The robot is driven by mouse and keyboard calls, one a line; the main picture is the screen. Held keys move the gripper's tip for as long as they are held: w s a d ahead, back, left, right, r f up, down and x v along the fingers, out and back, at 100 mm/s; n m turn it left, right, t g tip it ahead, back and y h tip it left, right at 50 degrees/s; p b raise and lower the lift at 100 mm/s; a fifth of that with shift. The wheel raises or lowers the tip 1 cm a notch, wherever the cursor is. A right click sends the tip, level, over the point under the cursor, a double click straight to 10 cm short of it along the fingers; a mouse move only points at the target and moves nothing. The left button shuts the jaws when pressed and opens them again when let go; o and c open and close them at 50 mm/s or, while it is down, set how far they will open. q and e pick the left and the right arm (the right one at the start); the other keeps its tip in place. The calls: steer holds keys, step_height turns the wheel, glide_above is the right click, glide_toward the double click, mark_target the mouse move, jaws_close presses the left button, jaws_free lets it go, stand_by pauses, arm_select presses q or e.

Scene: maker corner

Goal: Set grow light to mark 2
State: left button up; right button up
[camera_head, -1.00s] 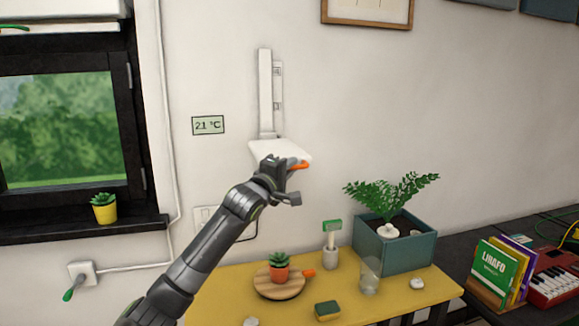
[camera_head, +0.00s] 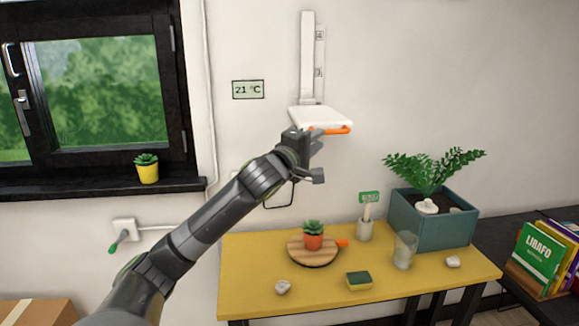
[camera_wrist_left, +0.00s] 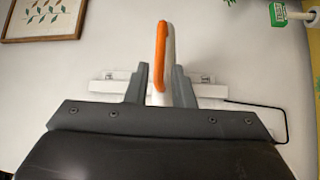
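The grow light (camera_head: 318,114) is a white panel with an orange grip (camera_head: 335,131) along its front edge. It hangs at the low end of a white upright rail (camera_head: 307,60) on the wall. Two small marker plates (camera_head: 319,72) sit beside the rail, above the panel. My left gripper (camera_head: 316,140) is just below and left of the panel's front. In the left wrist view the orange grip (camera_wrist_left: 160,55) lies between the fingers (camera_wrist_left: 161,80), with a narrow gap showing; contact is hard to judge. My right gripper is out of view.
A black-framed window (camera_head: 178,90) is at left. The wall around the light is mostly clear.

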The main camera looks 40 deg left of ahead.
arm_select(q)
steer(key=s+f, duration=0.1)
steer(key=s, duration=0.9)
steer(key=shift+s+d+f+b, duration=0.2)
steer(key=shift+d+b, duration=0.2)
stand_by(0.4)
